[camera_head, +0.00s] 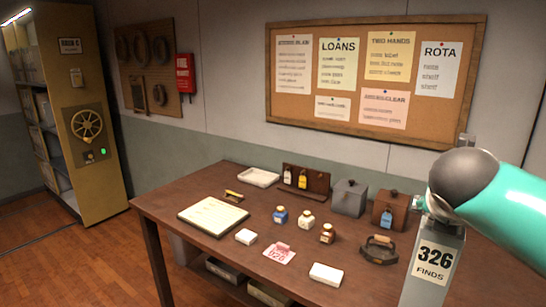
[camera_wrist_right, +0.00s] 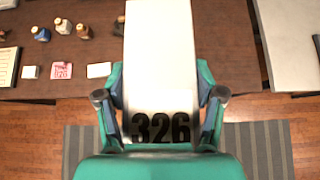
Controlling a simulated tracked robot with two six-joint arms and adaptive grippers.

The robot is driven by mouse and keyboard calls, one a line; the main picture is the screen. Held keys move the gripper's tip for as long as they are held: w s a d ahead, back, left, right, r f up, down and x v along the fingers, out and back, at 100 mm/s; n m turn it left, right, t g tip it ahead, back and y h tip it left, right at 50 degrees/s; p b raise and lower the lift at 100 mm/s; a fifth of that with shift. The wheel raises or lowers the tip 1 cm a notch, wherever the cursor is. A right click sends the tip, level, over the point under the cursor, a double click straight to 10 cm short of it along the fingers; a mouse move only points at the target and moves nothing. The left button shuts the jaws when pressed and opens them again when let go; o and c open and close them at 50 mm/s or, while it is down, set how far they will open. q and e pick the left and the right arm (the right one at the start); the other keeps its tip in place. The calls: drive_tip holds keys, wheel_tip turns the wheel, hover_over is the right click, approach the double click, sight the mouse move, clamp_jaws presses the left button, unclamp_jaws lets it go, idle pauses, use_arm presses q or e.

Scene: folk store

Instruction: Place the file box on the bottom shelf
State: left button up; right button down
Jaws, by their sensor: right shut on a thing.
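The file box (camera_head: 430,272) is a tall grey box with a white label reading 326 FINDS. It is upright at the right of the head view, in front of the table. My right gripper (camera_head: 440,207) is shut on its upper part. In the right wrist view the box (camera_wrist_right: 162,60) sits between the two fingers of the gripper (camera_wrist_right: 162,100). A tall yellow shelving unit (camera_head: 85,130) stands at the far left, away from the box. Its low shelves (camera_head: 62,180) show only at an angle. My left gripper is not in view.
A wooden table (camera_head: 180,205) fills the middle, with ink bottles (camera_head: 280,215), cards, a flat iron (camera_head: 379,250) and small boxes (camera_head: 349,198) on top. Boxes (camera_head: 226,270) lie on a level beneath it. Open wooden floor (camera_head: 80,255) lies at the left.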

drive_tip(key=s+a+f+n+y, duration=0.1)
drive_tip(key=a+f, duration=0.2)
drive_tip(key=f, duration=0.6)
drive_tip(key=s+a+f+n+t+y, duration=0.1)
drive_tip(key=s+a+f, duration=0.1)
drive_tip(key=f, duration=0.8)
drive_tip(key=s+a+f+n+y, duration=0.1)
drive_tip(key=s+a+f, duration=0.1)
drive_tip(key=a+f, duration=0.3)
wheel_tip(320, 180, down, 4)
drive_tip(key=shift+s+f, duration=0.2)
